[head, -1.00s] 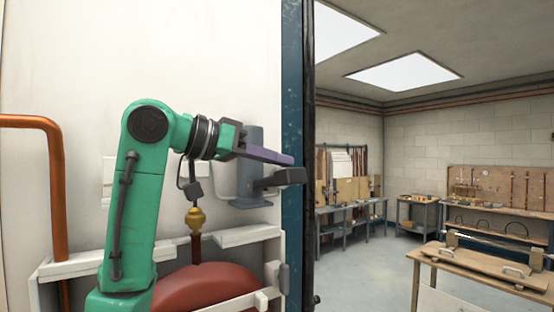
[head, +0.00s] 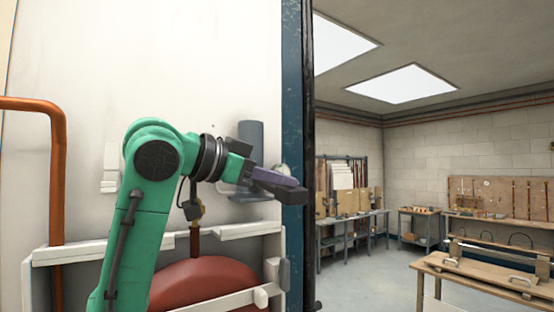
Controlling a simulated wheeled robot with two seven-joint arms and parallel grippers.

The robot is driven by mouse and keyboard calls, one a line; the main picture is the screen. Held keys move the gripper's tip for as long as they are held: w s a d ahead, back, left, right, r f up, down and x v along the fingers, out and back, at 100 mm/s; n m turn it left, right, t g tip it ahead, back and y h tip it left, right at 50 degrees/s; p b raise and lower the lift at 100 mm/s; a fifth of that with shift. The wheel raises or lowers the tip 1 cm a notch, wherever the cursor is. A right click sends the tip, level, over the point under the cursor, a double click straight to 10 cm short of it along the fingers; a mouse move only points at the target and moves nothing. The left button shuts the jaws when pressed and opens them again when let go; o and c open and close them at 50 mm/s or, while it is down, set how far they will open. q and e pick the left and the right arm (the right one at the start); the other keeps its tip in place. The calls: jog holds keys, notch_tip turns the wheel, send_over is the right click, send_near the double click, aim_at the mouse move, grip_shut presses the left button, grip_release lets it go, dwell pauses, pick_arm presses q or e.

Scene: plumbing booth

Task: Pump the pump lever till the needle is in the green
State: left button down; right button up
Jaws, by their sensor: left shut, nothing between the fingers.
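My left gripper (head: 300,191) reaches in from the left on the green arm. Its purple and dark fingers are together, with nothing between them, in front of the wall unit. A grey upright cylinder (head: 250,137) on a wall bracket, which looks like the pump body, stands just behind the gripper. A small pale round thing (head: 284,170), perhaps the gauge, peeks out above the fingers. Its needle and any green zone cannot be read. The pump lever cannot be made out and may be hidden behind the gripper. My right gripper is out of view.
A red rounded tank (head: 205,285) sits below behind a white frame (head: 105,250), with a brass fitting partly behind my arm. A copper pipe (head: 57,190) runs down the left. A dark blue post (head: 292,90) edges the booth; a workshop with benches (head: 490,270) lies beyond.

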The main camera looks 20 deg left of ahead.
pick_arm(q)
jog(key=shift+w+f+m+t+y+b, duration=0.1)
jog(key=shift+f+m+t+y+b, duration=0.2)
jog(key=shift+f+m+b, duration=0.8)
jog(key=shift+f+n+p, duration=0.25)
jog(key=shift+n+p, duration=0.05)
jog(key=shift+p, duration=0.05)
